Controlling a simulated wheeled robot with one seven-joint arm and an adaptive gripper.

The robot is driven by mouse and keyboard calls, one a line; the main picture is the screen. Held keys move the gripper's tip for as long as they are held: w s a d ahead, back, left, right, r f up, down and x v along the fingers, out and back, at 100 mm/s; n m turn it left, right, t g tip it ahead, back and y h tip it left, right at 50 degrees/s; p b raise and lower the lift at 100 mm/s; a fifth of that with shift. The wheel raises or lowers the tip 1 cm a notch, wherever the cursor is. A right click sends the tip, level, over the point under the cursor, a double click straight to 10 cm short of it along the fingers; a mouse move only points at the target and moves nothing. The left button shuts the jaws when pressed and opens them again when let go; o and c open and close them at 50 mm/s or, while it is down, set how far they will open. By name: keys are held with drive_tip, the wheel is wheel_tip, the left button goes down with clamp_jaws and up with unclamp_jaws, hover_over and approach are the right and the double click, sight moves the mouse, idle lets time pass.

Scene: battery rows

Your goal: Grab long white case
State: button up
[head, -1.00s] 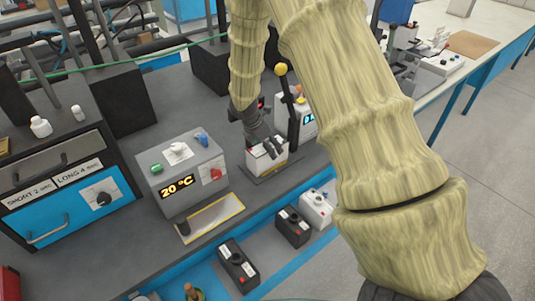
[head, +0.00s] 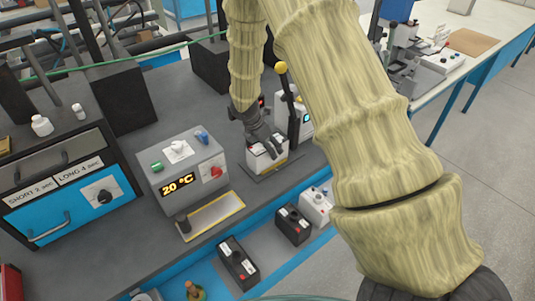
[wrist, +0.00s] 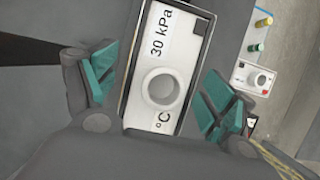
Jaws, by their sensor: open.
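A long white case (head: 266,161) stands on a dark plate beside a lever press on the bench. In the wrist view the white case (wrist: 167,65) shows from above, with a round grey cap, "30 kPa" and "°C" on its top. My gripper (head: 262,146) is right above the case in the head view, covering part of its top. In the wrist view my open gripper (wrist: 158,90) has one green-padded finger on each side of the case, with gaps visible between pads and case. Contact is not visible.
The press's yellow-knobbed lever (head: 281,68) stands close behind my gripper. A box reading 20 °C (head: 182,168) is to the left. A second white case (head: 316,208) and black cases (head: 293,225) sit on the lower blue shelf.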

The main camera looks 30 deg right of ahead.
drive_tip(key=c, duration=1.3)
drive_tip(key=shift+c, duration=0.2)
drive_tip(key=shift+r, duration=0.15)
